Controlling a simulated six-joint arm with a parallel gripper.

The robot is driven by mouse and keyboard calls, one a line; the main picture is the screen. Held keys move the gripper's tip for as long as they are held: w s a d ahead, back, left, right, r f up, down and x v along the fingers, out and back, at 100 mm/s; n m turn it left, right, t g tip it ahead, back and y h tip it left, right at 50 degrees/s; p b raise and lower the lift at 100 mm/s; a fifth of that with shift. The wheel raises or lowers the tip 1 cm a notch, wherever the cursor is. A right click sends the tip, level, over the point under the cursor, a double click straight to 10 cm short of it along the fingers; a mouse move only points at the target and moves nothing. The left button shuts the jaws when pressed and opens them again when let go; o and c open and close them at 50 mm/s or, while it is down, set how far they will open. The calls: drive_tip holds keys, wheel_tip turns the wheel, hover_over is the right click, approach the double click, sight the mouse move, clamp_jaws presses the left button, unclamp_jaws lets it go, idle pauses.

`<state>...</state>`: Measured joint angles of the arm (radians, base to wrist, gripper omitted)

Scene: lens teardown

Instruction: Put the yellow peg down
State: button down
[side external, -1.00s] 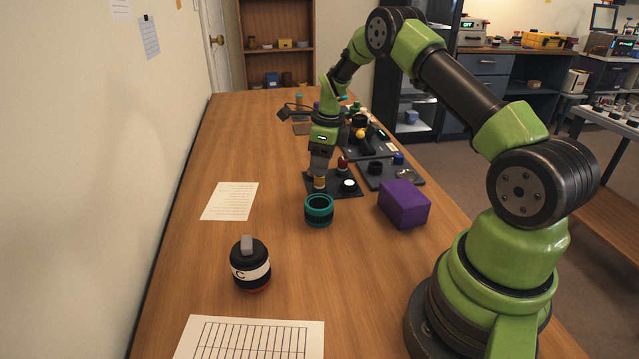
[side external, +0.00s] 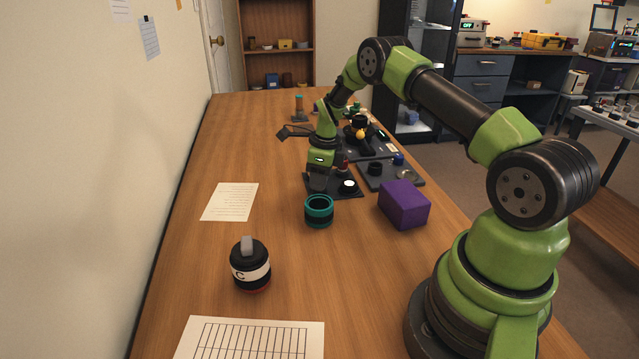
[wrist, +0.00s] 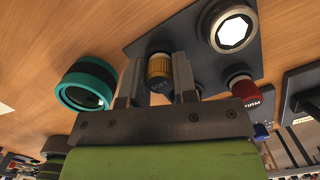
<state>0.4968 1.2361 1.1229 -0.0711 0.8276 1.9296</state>
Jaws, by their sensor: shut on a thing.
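The yellow peg (wrist: 159,66), with a ribbed yellow band and a dark part lettered SOFT, stands between my fingers in the wrist view. My gripper (side external: 319,184) is shut on it, low over the left part of a dark board (wrist: 172,36). In the side view the fingers hide the peg; the board (side external: 338,194) shows beside them. I cannot tell whether the peg is seated in the board. A red peg (wrist: 243,87) and a white-centred ring (wrist: 232,30) are on the same board, right of my gripper.
A teal ring (side external: 319,211) stands just in front of the board. A purple box (side external: 404,204) is to its right. Another dark tray (side external: 397,182) with small parts lies behind the box. A black jar (side external: 250,265) stands at front left. The left tabletop is mostly clear.

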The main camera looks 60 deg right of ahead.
wheel_tip(320, 180, up, 8)
drive_tip(key=shift+s+a+r+n, duration=0.1)
drive_tip(key=shift+a+r+n, duration=0.15)
drive_tip(key=shift+r, duration=0.2)
drive_tip(key=shift+s+a+r+n, duration=0.1)
drive_tip(key=shift+a+r+n, duration=0.15)
drive_tip(key=shift+r, duration=0.15)
drive_tip(key=s+a+n, duration=0.1)
drive_tip(key=a+n, duration=0.1)
drive_tip(key=n, duration=0.1)
drive_tip(key=s+a+n, duration=0.2)
drive_tip(key=a+n, duration=0.1)
drive_tip(key=s+a+n, duration=0.1)
drive_tip(key=a+n, duration=0.2)
drive_tip(key=shift+s+r+g+y, duration=0.1)
drive_tip(key=shift+s+g+y, duration=0.2)
drive_tip(key=shift+g, duration=0.1)
drive_tip(key=s+a+n+g, duration=0.1)
drive_tip(key=s+a+n, duration=0.45)
drive_tip(key=n, duration=0.25)
drive_tip(key=shift+n, duration=0.3)
drive_tip(key=f, duration=0.1)
drive_tip(key=s+f, duration=0.1)
drive_tip(key=f, duration=0.3)
drive_tip(key=shift+s+f, duration=0.25)
drive_tip(key=shift+f, duration=2.3)
drive_tip(key=shift+f, duration=0.1)
drive_tip(key=c, duration=0.9)
unclamp_jaws()
